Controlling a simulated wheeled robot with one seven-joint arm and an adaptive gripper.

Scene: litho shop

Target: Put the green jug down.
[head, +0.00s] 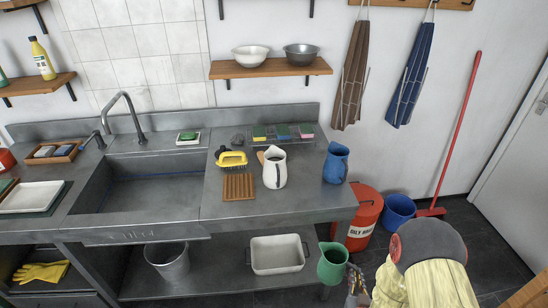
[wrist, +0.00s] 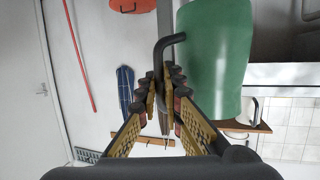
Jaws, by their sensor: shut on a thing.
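The green jug (head: 332,265) looks upright at the lower right in the head view, in front of the steel bench's right end. It also fills the upper right of the wrist view (wrist: 220,65). My gripper (head: 354,281) is at the jug's right side. In the wrist view my gripper's fingers (wrist: 164,90) are closed on the jug's dark handle (wrist: 163,50). The jug's underside is hidden, and I see no surface touching it. The steel bench top (head: 305,200) is behind it in the head view.
On the bench stand a blue jug (head: 336,163), a white jug (head: 274,168), a wooden rack (head: 238,187) and a yellow brush (head: 232,159). The bench's right front area is bare. A red bin (head: 364,220) and blue bucket (head: 399,211) stand right of the bench.

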